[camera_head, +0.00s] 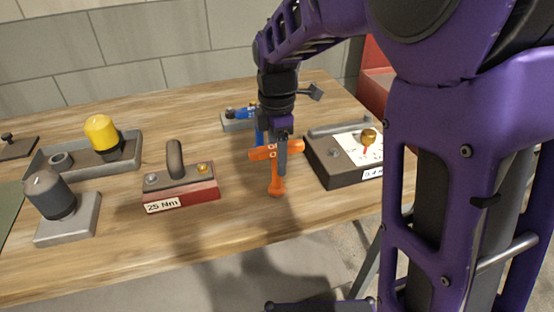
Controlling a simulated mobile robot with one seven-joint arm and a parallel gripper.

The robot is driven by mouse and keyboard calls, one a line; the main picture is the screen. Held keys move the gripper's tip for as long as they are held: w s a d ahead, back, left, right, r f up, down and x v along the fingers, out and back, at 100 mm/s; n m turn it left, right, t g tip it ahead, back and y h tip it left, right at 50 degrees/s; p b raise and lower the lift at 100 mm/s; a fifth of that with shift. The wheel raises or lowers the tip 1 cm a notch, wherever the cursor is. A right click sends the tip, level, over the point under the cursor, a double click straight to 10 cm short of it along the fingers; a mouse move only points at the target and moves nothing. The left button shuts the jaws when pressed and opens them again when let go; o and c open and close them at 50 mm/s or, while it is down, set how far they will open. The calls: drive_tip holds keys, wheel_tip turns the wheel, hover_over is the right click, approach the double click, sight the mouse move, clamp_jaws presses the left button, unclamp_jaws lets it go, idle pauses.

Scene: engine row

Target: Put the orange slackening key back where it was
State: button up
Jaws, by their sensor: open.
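The orange slackening key (276,182) stands roughly upright at the middle right of the bench, a shaft with a wide orange crosspiece at its top and a rounded lower end near the wood. My gripper (277,150) points down at the crosspiece and is open. One dark finger shows in front of the key; the other finger is largely hidden. I cannot tell whether the fingers touch the key. A blue part (244,113) shows behind my gripper by a small grey stand (232,125).
Right of the key is a dark box (322,170) with a white face and brass knob (368,136). To the left are a red block labelled 25 Nm (190,194), a grey tray (125,163) with a yellow-capped part (102,135), and a dark cylinder (48,195) on a grey base. Bare wood lies between.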

wheel_tip(320, 180, up, 11)
drive_tip(key=shift+f+p, duration=0.2)
drive_tip(key=shift+p, duration=0.55)
